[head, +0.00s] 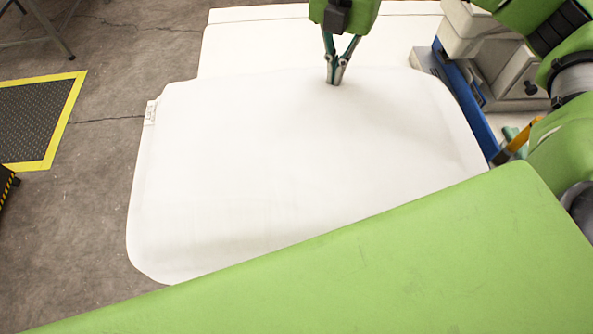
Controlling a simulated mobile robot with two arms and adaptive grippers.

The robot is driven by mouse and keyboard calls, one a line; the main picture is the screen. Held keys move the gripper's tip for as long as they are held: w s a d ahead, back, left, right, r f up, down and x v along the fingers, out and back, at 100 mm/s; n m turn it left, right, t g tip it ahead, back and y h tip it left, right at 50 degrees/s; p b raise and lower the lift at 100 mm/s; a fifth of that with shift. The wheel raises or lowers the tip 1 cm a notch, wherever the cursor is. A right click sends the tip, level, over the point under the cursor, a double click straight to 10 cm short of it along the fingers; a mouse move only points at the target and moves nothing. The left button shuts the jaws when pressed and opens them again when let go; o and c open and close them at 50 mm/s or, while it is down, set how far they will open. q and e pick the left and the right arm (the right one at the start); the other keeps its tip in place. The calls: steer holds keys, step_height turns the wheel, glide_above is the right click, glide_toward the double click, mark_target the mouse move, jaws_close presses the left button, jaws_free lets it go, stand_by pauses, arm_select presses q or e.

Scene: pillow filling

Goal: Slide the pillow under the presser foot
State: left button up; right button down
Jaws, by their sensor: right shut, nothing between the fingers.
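The pillow (270,170) is a large, flat white piece with rounded corners and a small label on its left edge. It lies across the middle of the head view, and its near right part is hidden behind my green body. My right gripper (334,82) points down at the pillow's far part, fingers together and empty, the tips at or just above the cloth. The beige sewing machine (515,72) stands beyond the pillow's right side, partly covered by my arm. I cannot make out the presser foot. My left gripper is not in view.
A white table top (255,40) extends behind the pillow. A blue edge strip (467,95) runs between the pillow's right side and the machine. Concrete floor lies open on the left, with a black mat bordered in yellow (62,120).

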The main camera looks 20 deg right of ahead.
mark_target(334, 95)
steer(key=shift+f, duration=0.25)
steer(key=shift+f+b, duration=1)
steer(key=shift+b, duration=0.05)
steer(key=shift+s+f, duration=0.1)
steer(key=shift+s, duration=0.2)
steer(key=shift+s+a, duration=0.2)
steer(key=shift+s, duration=0.2)
steer(key=shift+w, duration=0.1)
steer(key=shift+w+d+b, duration=0.15)
steer(key=shift+w+b, duration=0.15)
steer(key=shift+w, duration=0.15)
